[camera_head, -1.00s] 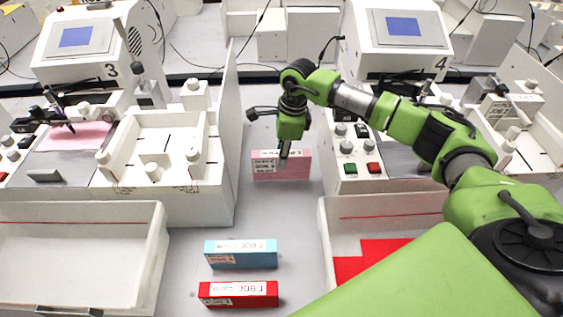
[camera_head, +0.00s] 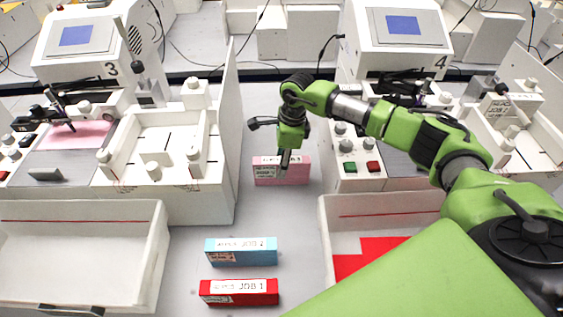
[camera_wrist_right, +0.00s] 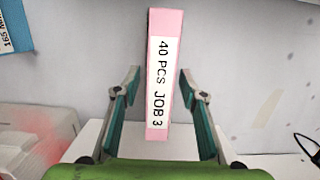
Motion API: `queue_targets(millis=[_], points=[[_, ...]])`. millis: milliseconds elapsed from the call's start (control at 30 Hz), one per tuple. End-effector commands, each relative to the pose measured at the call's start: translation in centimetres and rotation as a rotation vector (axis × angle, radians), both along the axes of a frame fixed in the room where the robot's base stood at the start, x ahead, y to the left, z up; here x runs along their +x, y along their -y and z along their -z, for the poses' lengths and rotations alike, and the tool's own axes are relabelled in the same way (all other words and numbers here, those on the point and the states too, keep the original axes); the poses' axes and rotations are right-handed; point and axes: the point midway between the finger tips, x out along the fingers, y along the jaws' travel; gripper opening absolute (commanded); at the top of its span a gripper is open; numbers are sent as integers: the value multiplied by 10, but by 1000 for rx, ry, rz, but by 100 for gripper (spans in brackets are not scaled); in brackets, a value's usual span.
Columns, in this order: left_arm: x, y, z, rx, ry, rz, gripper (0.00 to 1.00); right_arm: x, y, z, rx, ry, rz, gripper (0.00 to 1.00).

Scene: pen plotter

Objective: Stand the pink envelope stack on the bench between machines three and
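The pink envelope stack (camera_head: 295,174), labelled JOB 3, stands on the grey bench (camera_head: 300,220) between machine three (camera_head: 85,50) and machine four (camera_head: 405,40). It also shows in the right wrist view (camera_wrist_right: 165,20), its white label facing the camera. My right gripper (camera_head: 284,168) is over the stack from above. In the right wrist view its two fingers (camera_wrist_right: 160,72) are spread on either side of the stack, with gaps visible along it. One finger shows in front of the stack in the head view. My left gripper is not in view.
A blue stack (camera_head: 240,257), JOB 2, and a red stack (camera_head: 240,297), JOB 1, lie nearer on the bench. A white panel (camera_head: 228,130) rises left of the pink stack. Machine four's button box (camera_head: 352,178) is close on its right. White trays (camera_head: 85,210) flank the aisle.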

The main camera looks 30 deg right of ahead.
Motion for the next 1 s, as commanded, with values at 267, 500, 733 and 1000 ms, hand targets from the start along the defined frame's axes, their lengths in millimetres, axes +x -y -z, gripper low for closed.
queue_targets(millis=[267,500,733,1000], points=[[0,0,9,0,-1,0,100,0,5,-34,0,7,0,38],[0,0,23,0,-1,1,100,-4,12,-85,0,5,1,38],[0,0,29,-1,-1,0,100,-7,15,-116,1,3,0,38],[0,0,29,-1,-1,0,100,-8,16,-122,0,0,0,38]])
